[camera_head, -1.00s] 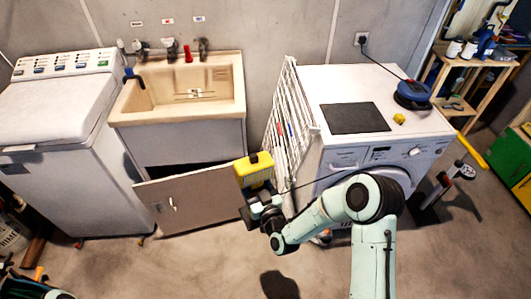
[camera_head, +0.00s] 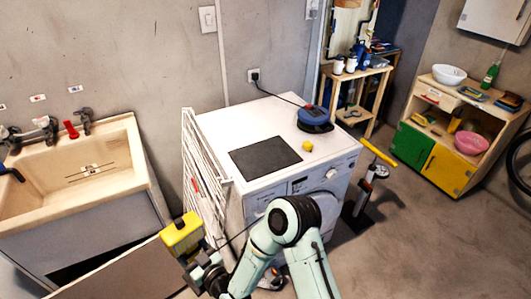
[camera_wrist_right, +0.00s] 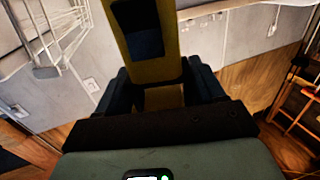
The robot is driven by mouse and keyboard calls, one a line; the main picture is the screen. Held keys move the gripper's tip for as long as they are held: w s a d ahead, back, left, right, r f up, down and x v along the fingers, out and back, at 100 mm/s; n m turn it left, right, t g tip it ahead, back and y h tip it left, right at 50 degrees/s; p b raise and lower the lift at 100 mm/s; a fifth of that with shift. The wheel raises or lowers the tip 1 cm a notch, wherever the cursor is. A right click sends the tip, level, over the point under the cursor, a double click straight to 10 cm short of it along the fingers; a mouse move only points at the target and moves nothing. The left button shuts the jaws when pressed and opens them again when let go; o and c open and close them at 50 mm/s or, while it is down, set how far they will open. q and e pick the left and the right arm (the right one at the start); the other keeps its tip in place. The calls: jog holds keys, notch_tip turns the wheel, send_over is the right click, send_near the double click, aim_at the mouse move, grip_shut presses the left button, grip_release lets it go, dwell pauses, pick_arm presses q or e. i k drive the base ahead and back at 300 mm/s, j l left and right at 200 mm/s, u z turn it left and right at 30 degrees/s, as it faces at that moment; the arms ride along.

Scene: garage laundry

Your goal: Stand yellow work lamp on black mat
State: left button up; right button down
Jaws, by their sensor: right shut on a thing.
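The yellow work lamp (camera_head: 181,234) is in my right gripper (camera_head: 203,272), held in the air left of the washing machine, in front of the drying rack. In the right wrist view the lamp's yellow body (camera_wrist_right: 152,45) stands between the two dark fingers (camera_wrist_right: 160,92), which are shut on it. The black mat (camera_head: 265,156) lies flat and bare on top of the white washing machine (camera_head: 235,125). The lamp is apart from the mat, lower and to its left. My left gripper is not in view.
A white drying rack (camera_head: 203,185) leans against the machine's left side, between lamp and mat. A blue cable reel (camera_head: 315,118) and a small yellow object (camera_head: 307,146) sit on the machine right of the mat. The sink (camera_head: 85,175) is at left, with an open cabinet door (camera_head: 125,275) below.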

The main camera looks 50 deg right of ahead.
aim_at(264, 155)
jog(key=l+z, duration=0.1)
jog(key=z, duration=0.3)
jog(key=i+l+z, duration=0.1)
jog(key=z, duration=0.3)
